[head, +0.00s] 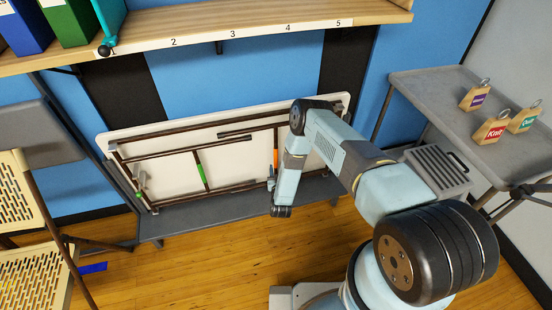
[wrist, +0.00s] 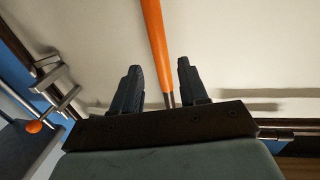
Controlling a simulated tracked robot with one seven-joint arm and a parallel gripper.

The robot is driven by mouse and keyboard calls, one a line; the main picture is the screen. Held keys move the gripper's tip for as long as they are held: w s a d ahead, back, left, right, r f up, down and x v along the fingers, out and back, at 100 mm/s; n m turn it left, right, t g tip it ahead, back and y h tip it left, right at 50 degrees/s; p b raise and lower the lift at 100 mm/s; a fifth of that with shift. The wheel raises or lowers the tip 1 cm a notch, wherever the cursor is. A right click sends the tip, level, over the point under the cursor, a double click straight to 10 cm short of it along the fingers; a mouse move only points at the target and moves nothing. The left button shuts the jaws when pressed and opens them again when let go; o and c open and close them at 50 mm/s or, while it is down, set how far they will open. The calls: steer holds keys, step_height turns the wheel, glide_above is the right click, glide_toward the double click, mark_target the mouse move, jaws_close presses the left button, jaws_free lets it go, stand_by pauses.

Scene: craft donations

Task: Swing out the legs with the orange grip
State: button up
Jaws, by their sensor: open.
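A folded table (head: 230,150) with a pale underside and brown frame stands on its long edge on a low grey bench. A leg bar with an orange grip (head: 276,158) runs upright right of its middle; a second leg bar has a green grip (head: 201,174) further left. My gripper (head: 271,184) is in front of the orange-grip bar, partly hidden by my arm in the head view. In the wrist view the orange grip (wrist: 155,40) runs down between the two open fingers (wrist: 158,85); I cannot tell whether they touch it.
The low bench (head: 235,212) has a narrow front ledge. A numbered shelf (head: 210,30) with binders hangs above. A grey table (head: 470,125) with tagged bags is at right, a perforated chair (head: 30,200) at left.

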mark_target(276, 159)
steer(key=w, duration=0.7)
steer(key=shift+w+a, duration=0.35)
jaws_close()
stand_by(0.3)
